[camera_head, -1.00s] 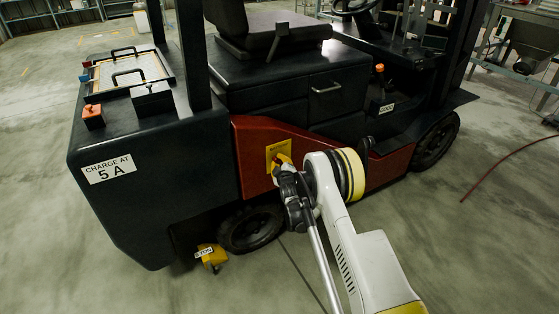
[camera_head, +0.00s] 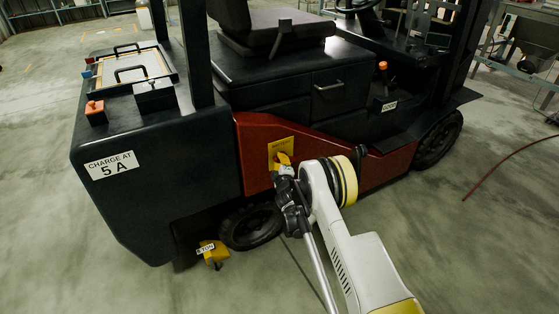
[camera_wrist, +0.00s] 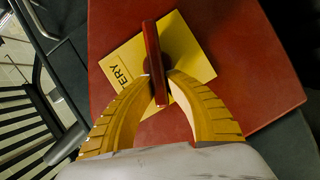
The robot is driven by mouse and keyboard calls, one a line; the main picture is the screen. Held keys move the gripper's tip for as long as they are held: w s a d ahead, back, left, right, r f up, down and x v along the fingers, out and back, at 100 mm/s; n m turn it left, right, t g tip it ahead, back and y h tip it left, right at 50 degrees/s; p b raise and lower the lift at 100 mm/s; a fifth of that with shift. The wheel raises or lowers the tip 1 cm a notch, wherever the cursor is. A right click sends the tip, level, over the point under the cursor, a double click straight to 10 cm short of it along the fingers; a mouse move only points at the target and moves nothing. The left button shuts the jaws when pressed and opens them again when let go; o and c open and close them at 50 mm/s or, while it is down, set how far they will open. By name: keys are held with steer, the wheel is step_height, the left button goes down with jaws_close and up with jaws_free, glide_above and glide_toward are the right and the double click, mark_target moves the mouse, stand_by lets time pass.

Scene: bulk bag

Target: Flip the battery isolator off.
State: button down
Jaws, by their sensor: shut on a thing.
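The battery isolator is a red bar handle (camera_wrist: 153,60) on a dark round hub, in front of a yellow plate (camera_wrist: 195,48) with partly hidden black lettering ending in "ERY". The plate (camera_head: 273,149) shows on the forklift's red side panel (camera_head: 325,153) in the head view. My gripper (camera_wrist: 160,84) has its two yellow fingers closed on the lower part of the handle, one on each side. In the wrist view the handle stands nearly upright, tilted slightly. In the head view my gripper (camera_head: 283,160) hides most of the handle.
A red hose (camera_head: 510,160) lies on the floor at right. The front floor is largely clear.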

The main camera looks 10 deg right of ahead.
steer(key=c, duration=1.4)
jaws_free()
steer(key=shift+d, duration=0.1)
steer(key=shift+s+a+r, duration=0.1)
steer(key=shift+s+r, duration=0.05)
steer(key=shift+s, duration=1.1)
steer(key=shift+s+a+r, duration=0.1)
steer(key=shift+s+r, duration=0.1)
steer(key=shift+s, duration=1)
steer(key=shift+s+a+r, duration=0.1)
steer(key=shift+s+r, duration=0.05)
steer(key=shift+s, duration=1.1)
